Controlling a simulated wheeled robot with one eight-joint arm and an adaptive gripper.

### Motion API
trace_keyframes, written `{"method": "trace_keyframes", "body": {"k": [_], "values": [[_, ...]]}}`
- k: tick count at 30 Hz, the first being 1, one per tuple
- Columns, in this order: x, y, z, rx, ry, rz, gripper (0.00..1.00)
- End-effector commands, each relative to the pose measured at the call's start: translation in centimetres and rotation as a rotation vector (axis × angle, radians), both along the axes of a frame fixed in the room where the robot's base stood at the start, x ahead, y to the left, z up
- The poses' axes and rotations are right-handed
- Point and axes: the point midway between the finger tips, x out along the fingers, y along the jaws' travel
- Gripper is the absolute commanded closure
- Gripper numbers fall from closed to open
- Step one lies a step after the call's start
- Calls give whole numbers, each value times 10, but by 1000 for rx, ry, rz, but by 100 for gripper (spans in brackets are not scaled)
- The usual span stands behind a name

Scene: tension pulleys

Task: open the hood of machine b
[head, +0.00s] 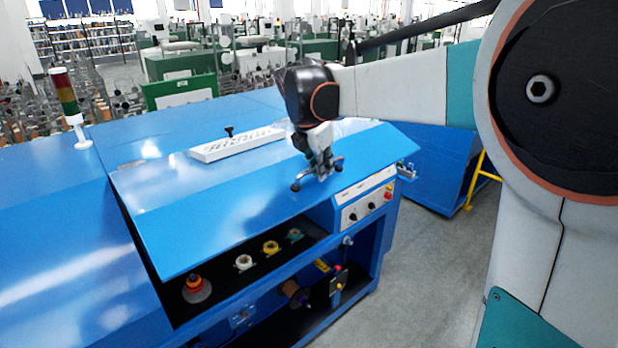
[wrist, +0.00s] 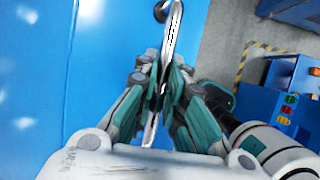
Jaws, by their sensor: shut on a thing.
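The machine's blue hood (head: 230,205) is a large glossy panel, raised at its front edge, with an open dark gap below it. A metal handle with dark ends (head: 298,186) sits on the hood near its right side. My gripper (head: 322,172) is shut on this handle. In the wrist view the fingers of my gripper (wrist: 163,88) close around the shiny handle bar (wrist: 172,40), with the blue hood (wrist: 110,40) beneath. No label naming the machine can be read.
Under the hood are several spools or pulleys, among them a yellow one (head: 271,247) and an orange one (head: 195,284). A control panel (head: 366,202) with knobs is at the right. A signal lamp (head: 68,98) stands at the left. Grey floor (head: 425,270) is clear at the right.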

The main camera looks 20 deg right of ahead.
Motion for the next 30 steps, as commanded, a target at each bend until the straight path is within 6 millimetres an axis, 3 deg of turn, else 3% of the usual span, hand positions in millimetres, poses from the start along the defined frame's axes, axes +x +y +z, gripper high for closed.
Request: {"method": "trace_keyframes", "body": {"k": [1,3,12,30], "values": [[4,1,16,-6,17,1,100],[7,2,29,-14,39,1,100],[16,5,64,-33,102,1,100],[19,6,72,-39,120,1,100]]}}
